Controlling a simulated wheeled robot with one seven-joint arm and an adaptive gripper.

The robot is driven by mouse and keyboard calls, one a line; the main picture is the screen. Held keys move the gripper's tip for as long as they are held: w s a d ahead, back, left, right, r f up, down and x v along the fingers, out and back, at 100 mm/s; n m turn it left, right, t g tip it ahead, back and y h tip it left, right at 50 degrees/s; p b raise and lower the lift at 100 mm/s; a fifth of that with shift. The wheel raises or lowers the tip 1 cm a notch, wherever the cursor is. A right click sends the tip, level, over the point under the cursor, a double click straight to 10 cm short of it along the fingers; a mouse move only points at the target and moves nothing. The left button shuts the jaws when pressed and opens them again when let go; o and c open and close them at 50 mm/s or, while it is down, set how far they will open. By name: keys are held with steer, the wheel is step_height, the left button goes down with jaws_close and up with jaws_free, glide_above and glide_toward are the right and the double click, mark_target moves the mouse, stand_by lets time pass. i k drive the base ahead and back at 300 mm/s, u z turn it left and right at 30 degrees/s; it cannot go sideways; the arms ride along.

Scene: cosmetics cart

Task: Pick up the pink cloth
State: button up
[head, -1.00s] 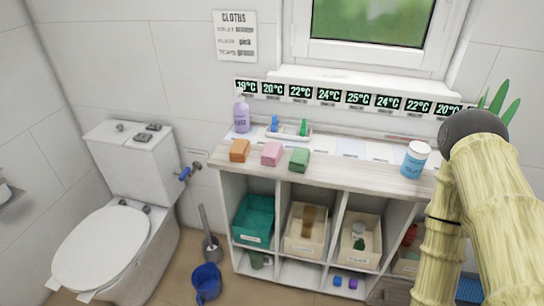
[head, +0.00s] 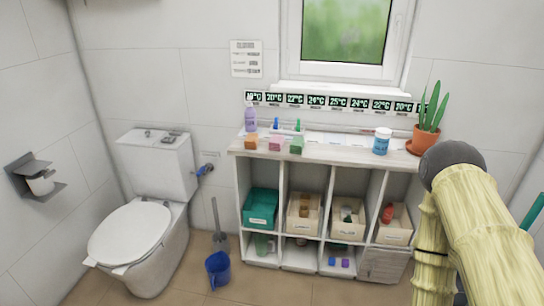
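The pink cloth (head: 275,144) is a small folded block on the top of the white shelf unit (head: 330,155). It sits between an orange cloth (head: 251,141) on its left and a green cloth (head: 297,145) on its right. Nothing touches it from above. My arm shows at the right edge of the head view, well apart from the cloths. My gripper is not in the picture.
A purple bottle (head: 250,119) stands behind the cloths. A white-and-blue tub (head: 382,141) and a potted plant (head: 427,137) stand further right. A toilet (head: 135,232), a brush and a blue bucket (head: 218,267) are left of the unit.

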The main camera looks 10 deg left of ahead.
mark_target(277, 144)
steer(key=u, duration=0.8)
steer(key=i, duration=1)
steer(key=u, duration=0.05)
